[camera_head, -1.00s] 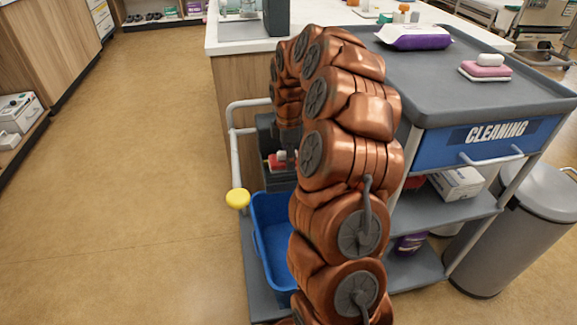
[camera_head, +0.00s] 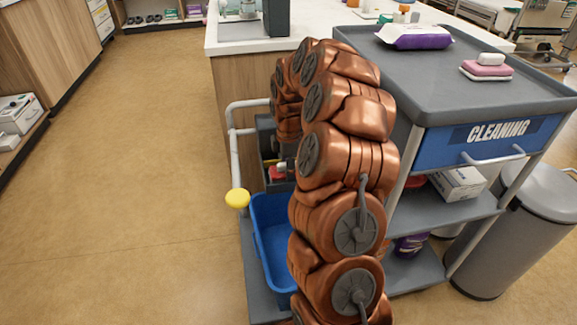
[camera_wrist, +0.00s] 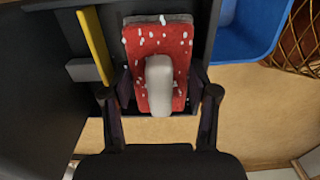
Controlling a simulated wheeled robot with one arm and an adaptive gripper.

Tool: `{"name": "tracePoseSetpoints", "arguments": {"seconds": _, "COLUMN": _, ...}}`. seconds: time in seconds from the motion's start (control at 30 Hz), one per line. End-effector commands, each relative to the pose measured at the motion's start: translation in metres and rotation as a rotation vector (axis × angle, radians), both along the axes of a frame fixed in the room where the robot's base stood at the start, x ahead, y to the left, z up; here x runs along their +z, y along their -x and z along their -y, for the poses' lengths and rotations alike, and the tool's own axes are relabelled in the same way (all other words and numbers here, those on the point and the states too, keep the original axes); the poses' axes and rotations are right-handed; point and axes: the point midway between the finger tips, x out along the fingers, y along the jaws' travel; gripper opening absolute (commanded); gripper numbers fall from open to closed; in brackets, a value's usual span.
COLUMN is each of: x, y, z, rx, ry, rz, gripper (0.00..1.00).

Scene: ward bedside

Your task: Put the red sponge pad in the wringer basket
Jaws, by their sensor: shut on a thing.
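The red sponge pad (camera_wrist: 176,82) has white specks, a grey edge and a pale rounded piece on its face. My gripper (camera_wrist: 158,92) is shut on it, one finger at each side, in the wrist view. The dark grey wringer basket (camera_wrist: 59,40) lies around and beneath the pad in that view; I cannot tell whether the pad is above its rim or inside. In the head view the basket (camera_head: 266,145) stands behind the blue bucket, and a bit of the red pad (camera_head: 276,171) shows at it. My arm hides much of both.
The blue bucket (camera_head: 259,235) stands on the cart's low platform. A yellow knob (camera_head: 237,198) and white handle rail (camera_head: 233,150) are at its left. The grey cart top (camera_head: 425,88) holds a purple pack (camera_head: 412,38) and a pink sponge (camera_head: 486,70). Floor at left is clear.

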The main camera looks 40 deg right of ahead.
Motion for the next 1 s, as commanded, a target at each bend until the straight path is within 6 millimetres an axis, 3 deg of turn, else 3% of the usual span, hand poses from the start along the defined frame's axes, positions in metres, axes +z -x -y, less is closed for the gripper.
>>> {"name": "tracePoseSetpoints", "arguments": {"seconds": 0.23, "x": -0.0047, "y": 0.0013, "z": -0.0007, "rx": 0.0, "ry": -0.002, "rz": -0.005, "gripper": 0.32}}
{"name": "tracePoseSetpoints", "arguments": {"seconds": 0.27, "x": -0.0047, "y": 0.0013, "z": -0.0007, "rx": 0.0, "ry": -0.002, "rz": -0.005, "gripper": 0.62}}
{"name": "tracePoseSetpoints", "arguments": {"seconds": 0.47, "x": -0.0045, "y": 0.0013, "z": -0.0007, "rx": 0.0, "ry": -0.002, "rz": -0.005, "gripper": 0.83}}
{"name": "tracePoseSetpoints", "arguments": {"seconds": 1.0, "x": -0.0016, "y": 0.0003, "z": -0.0003, "rx": 0.0, "ry": 0.0, "rz": -0.001, "gripper": 0.85}}
